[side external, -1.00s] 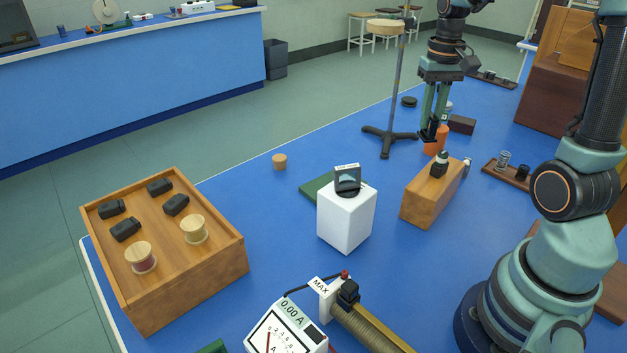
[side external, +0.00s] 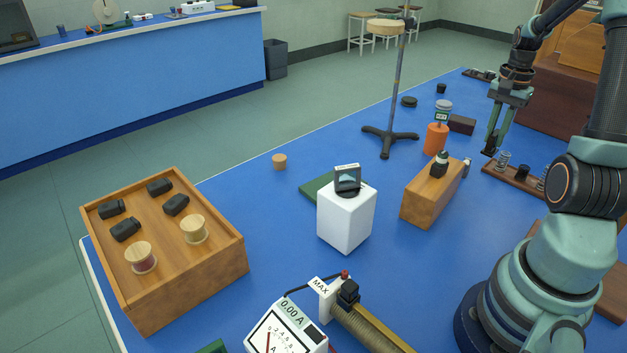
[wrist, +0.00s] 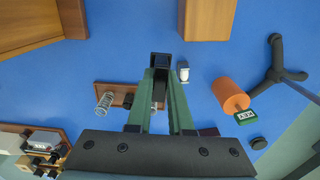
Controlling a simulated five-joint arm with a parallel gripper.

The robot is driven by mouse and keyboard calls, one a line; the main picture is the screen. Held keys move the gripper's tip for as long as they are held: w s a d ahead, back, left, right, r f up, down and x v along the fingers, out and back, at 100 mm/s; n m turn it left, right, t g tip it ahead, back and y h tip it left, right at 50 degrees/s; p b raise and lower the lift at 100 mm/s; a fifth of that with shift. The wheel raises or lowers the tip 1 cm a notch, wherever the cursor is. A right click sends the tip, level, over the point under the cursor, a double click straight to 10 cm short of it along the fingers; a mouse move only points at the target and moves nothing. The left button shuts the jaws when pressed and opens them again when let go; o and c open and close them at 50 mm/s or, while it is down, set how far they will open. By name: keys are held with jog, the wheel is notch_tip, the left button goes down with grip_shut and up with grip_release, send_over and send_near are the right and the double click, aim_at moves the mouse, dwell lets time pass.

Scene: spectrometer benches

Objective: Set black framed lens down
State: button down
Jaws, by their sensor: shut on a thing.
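My gripper (side external: 490,150) is shut on a small dark piece, which I take to be the black framed lens (wrist: 160,60); its tips and the piece are hard to tell apart. In the wrist view the two green fingers of my gripper (wrist: 161,70) converge on it. A wooden rack (side external: 513,182) lies just below and right of the fingertips in the side view. The rack (wrist: 112,87) lies behind the fingers in the wrist view and is partly hidden by them. It bears a spring (wrist: 103,102) and small dark pieces.
An orange cylinder (side external: 435,138) with a labelled top stands left of my gripper, near a black-footed stand (side external: 388,140). A wooden block (side external: 428,202) and a white block (side external: 346,228) stand nearer the camera. Blue table is clear between them.

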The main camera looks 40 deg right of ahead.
notch_tip(320, 180, down, 12)
jog(key=shift+r, duration=0.1)
dwell(0.4)
jog(key=c, duration=0.8)
grip_release()
jog(key=shift+f, duration=0.2)
jog(key=shift+r, duration=0.15)
